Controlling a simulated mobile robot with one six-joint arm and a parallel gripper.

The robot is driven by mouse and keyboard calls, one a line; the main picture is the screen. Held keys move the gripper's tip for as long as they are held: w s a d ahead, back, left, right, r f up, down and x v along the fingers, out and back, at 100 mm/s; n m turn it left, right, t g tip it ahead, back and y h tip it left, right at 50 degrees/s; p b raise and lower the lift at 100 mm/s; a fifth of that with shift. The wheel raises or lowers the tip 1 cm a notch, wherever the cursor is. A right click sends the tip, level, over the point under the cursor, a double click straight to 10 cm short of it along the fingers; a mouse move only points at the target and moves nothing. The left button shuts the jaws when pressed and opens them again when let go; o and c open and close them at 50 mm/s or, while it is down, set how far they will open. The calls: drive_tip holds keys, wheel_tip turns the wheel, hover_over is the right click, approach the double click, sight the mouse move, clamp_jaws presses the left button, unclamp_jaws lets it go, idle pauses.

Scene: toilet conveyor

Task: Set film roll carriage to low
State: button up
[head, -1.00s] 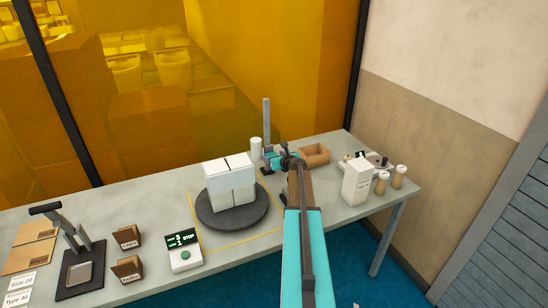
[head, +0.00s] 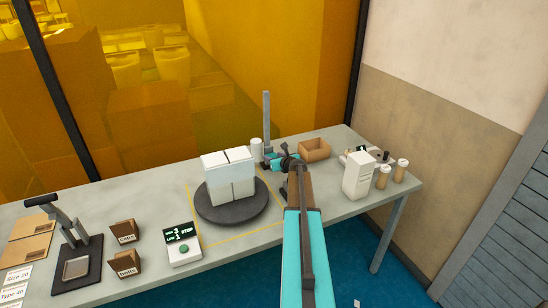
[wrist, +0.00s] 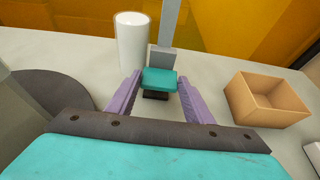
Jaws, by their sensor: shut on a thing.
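The film roll carriage (wrist: 160,80) shows in the wrist view as a teal block with a dark part beneath, in front of a grey upright post (wrist: 171,25). My gripper (wrist: 160,76) is shut on the carriage, one purple finger at each side. It sits low, near the foot of the post. The white film roll (wrist: 131,42) stands upright just left of the post. In the head view the post (head: 266,115) rises behind my gripper, and the roll (head: 256,149) is beside it. My arm hides part of the carriage there.
White packs (head: 230,172) stand on a dark turntable (head: 231,215) left of my arm. An open cardboard box (head: 314,150) lies right of the post. A white carton (head: 358,176) and two jars stand further right. A display panel (head: 184,245) is at the front left.

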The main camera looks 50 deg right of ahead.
drive_tip(key=shift+f, duration=0.2)
drive_tip(key=o, duration=1.5)
drive_tip(key=shift+f, duration=0.1)
drive_tip(key=shift+b+v, duration=1.8)
drive_tip(key=shift+v, duration=5.2)
drive_tip(key=shift+w, duration=0.1)
